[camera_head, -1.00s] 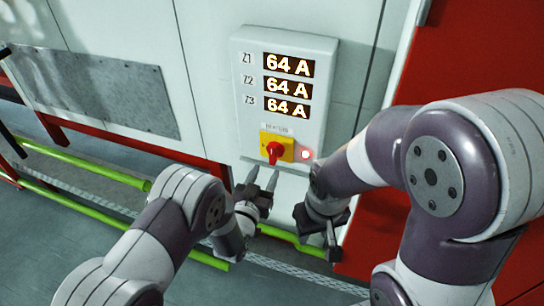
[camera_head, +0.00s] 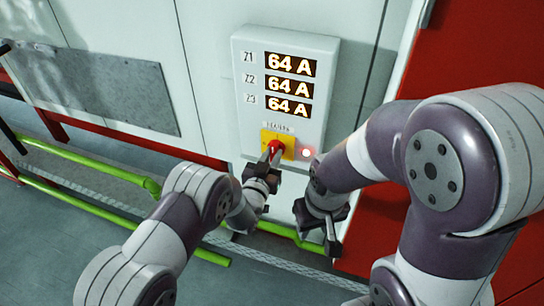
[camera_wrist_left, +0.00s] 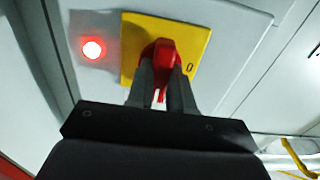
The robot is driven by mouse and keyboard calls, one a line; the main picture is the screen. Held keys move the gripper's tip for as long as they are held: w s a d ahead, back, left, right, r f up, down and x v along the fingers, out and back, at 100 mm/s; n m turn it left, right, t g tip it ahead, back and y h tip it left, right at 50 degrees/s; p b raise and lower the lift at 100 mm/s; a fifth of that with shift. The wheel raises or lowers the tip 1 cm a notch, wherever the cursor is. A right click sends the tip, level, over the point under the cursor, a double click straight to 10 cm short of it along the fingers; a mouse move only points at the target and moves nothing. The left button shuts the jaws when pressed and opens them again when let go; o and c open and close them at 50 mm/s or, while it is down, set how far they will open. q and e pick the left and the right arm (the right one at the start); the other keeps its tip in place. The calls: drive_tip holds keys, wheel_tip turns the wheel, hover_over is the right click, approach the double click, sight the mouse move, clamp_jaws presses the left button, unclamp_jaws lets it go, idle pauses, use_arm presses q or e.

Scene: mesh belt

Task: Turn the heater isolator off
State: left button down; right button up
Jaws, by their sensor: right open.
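The heater isolator is a red rotary handle (camera_head: 275,146) on a yellow plate (camera_head: 289,146), low on a grey panel box (camera_head: 325,130). In the left wrist view, the red handle (camera_wrist_left: 160,52) sits between my two left fingers, which look closed against its sides. A "0" mark shows on the yellow plate (camera_wrist_left: 205,45) beside the handle. My left gripper (camera_head: 270,158) is at the handle from below and hides part of it. My right gripper (camera_head: 332,235) hangs open and empty, below and right of the box.
Three lit displays (camera_head: 290,65) each read 64 A. A red lamp (camera_head: 307,153) glows right of the yellow plate. Green rails (camera_head: 100,170) run low along the machine, and a red panel (camera_head: 480,45) stands at the right.

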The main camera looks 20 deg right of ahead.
use_arm(q)
drive_tip(key=n+b, duration=0.3)
drive_tip(key=shift+f, duration=0.2)
drive_tip(key=n+b, duration=0.4)
drive_tip(key=n, duration=0.1)
drive_tip(key=shift+n, duration=0.4)
drive_tip(key=n+b, duration=0.4)
drive_tip(key=n, duration=0.1)
drive_tip(key=shift+r+n+b, duration=0.1)
drive_tip(key=shift+n+b, duration=1.25)
drive_tip(key=shift+n, duration=0.65)
drive_tip(key=c, duration=1)
unclamp_jaws()
drive_tip(key=shift+r, duration=0.1)
